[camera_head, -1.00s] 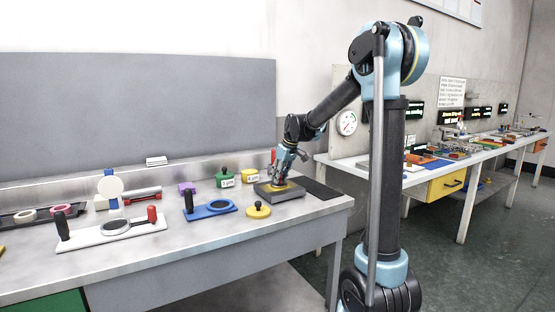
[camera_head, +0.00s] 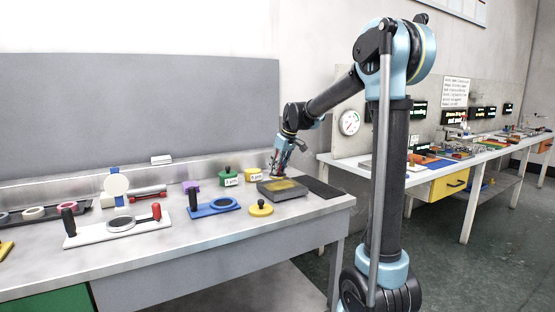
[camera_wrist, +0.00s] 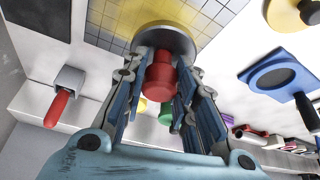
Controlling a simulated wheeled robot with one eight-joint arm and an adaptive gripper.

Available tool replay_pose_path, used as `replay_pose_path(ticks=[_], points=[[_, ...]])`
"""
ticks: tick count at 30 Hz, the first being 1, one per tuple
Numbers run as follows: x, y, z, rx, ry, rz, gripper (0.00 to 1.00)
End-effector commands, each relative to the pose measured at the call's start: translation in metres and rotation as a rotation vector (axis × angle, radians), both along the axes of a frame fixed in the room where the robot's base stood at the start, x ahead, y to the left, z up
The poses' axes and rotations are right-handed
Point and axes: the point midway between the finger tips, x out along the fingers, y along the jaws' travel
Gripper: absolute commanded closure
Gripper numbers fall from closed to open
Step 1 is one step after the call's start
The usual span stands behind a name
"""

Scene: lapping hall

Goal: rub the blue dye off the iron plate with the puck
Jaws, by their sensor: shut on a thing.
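The iron plate (camera_head: 302,191) is a dark grey block on the bench near its right end. It also shows in the wrist view (camera_wrist: 117,22) with a fine grid on its top. A yellow patch (camera_head: 285,184) covers part of the top; I see no blue on it. My gripper (camera_wrist: 160,88) is shut on the red knob of the puck (camera_wrist: 159,82), whose round grey base (camera_wrist: 172,36) lies over the plate and hides part of it. In the head view my gripper (camera_head: 275,172) is at the plate's back left edge; the puck is hardly visible there.
Green (camera_head: 228,174) and yellow (camera_head: 254,174) labelled pots stand behind. A dark mat (camera_head: 320,188) lies right of the plate. A red-handled tool (camera_wrist: 58,106) shows in the wrist view.

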Motion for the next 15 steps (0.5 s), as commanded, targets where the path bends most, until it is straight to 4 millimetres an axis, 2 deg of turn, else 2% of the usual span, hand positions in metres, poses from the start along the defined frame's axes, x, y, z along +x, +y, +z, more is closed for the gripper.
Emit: replay_pose_path(ticks=[9,15], points=[[-0.001,0.001,0.03,0.0,0.0,0.001,0.96],[0.0,0.001,0.042,0.0,0.0,0.001,0.96]])
